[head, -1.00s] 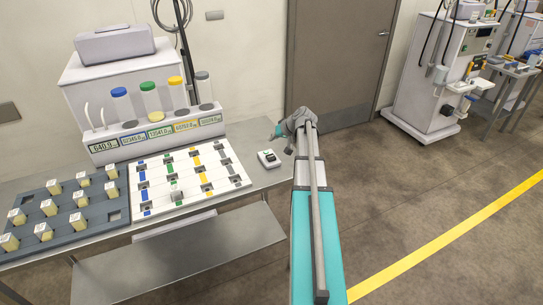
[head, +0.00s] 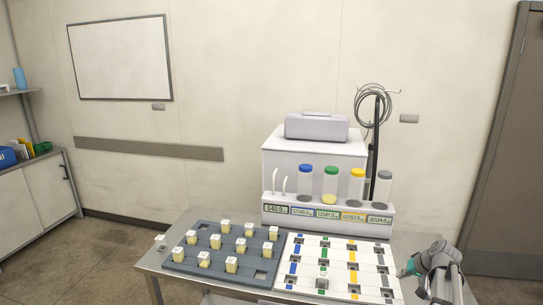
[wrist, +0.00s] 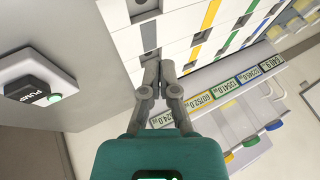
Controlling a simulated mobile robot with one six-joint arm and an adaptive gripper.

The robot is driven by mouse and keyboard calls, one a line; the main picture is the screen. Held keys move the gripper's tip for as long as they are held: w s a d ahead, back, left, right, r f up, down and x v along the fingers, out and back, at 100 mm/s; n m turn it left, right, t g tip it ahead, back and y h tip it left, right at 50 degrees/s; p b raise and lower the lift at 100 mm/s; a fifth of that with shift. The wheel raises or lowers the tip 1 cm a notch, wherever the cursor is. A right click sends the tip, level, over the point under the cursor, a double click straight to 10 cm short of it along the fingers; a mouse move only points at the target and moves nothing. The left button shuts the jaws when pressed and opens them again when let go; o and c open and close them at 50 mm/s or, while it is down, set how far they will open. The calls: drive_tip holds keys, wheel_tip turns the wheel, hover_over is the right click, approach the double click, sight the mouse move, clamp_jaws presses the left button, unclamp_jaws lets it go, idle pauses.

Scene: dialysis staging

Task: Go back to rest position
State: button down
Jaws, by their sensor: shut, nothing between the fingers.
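My gripper (head: 405,271) is at the right end of the bench in the head view, beside the white board's right edge. Its teal body and grey fingers also show in the wrist view (wrist: 161,72). The fingers are shut together with nothing between them. They are near the edge of the white board (wrist: 180,20), and I cannot tell how far above the bench they are. My arm comes in from the lower right of the head view.
A dark tray (head: 176,262) holds several pale capped samples. A dispenser (head: 315,160) stands behind. A pump button box (wrist: 38,85) is left of the fingers in the wrist view. Shelves stand far left.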

drive_tip(key=s+a+f+n+g+h, duration=0.1)
drive_tip(key=s+a+g, duration=0.1)
drive_tip(key=s+a, duration=0.3)
drive_tip(key=s+a+f+n+g+h, duration=0.1)
drive_tip(key=s+a, duration=0.4)
drive_tip(key=a, duration=0.8)
drive_tip(key=s+a+f+n+g+h, duration=0.1)
drive_tip(key=s+a+g+h, duration=0.1)
drive_tip(key=s+a, duration=0.3)
drive_tip(key=a, duration=0.4)
drive_tip(key=shift+s+a+g, duration=0.3)
drive_tip(key=shift+s, duration=0.1)
